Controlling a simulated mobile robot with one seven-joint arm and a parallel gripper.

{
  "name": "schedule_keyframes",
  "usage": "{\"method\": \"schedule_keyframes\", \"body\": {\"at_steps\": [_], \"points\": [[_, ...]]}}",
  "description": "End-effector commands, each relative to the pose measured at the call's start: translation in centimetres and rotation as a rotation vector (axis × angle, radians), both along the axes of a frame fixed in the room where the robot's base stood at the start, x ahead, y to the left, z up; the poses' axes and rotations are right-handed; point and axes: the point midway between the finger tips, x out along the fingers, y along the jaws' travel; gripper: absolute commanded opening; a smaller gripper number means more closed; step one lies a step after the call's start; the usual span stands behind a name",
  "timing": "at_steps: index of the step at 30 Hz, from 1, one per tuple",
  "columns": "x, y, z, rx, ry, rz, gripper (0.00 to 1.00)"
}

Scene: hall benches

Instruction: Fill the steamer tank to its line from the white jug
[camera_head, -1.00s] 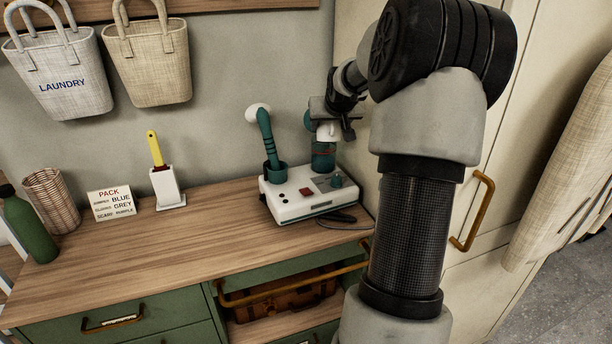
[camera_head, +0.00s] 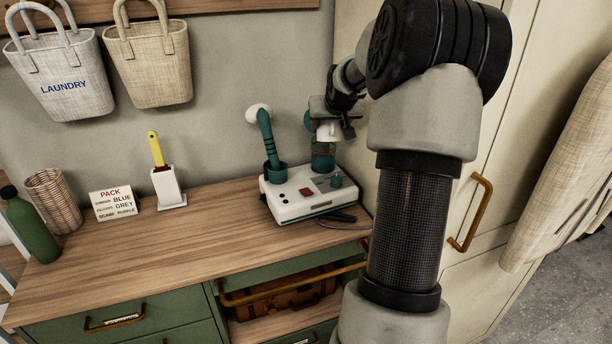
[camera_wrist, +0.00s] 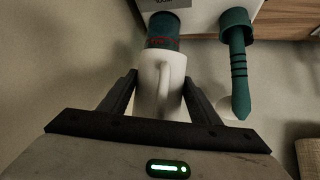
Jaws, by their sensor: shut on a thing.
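The steamer is a white box (camera_head: 296,205) on the wooden counter, with a teal-handled wand (camera_head: 266,137) standing in a teal holder. Its teal tank (camera_head: 323,160) stands at the back right; a red line rings it in the wrist view (camera_wrist: 162,43). My gripper (camera_head: 334,110) is above the tank. In the wrist view my gripper (camera_wrist: 160,90) is shut on the white jug (camera_wrist: 148,85), with the jug's handle facing the camera. The jug (camera_head: 327,131) is right over the tank, its mouth end towards it. The water level and any stream cannot be made out.
A white holder with a yellow-handled brush (camera_head: 168,188), a pack sign (camera_head: 115,203), a wicker basket (camera_head: 55,198) and a green bottle (camera_head: 32,228) stand on the left. The counter's middle (camera_head: 190,240) is clear. A cream cupboard (camera_head: 500,140) stands at the right.

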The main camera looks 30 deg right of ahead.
Motion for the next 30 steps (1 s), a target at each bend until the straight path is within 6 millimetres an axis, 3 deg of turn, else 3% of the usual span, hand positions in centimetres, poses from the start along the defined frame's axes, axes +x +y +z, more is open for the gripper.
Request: {"method": "schedule_keyframes", "body": {"at_steps": [30], "points": [[-0.04, 0.05, 0.42, 0.014, 0.028, 0.001, 0.25]]}}
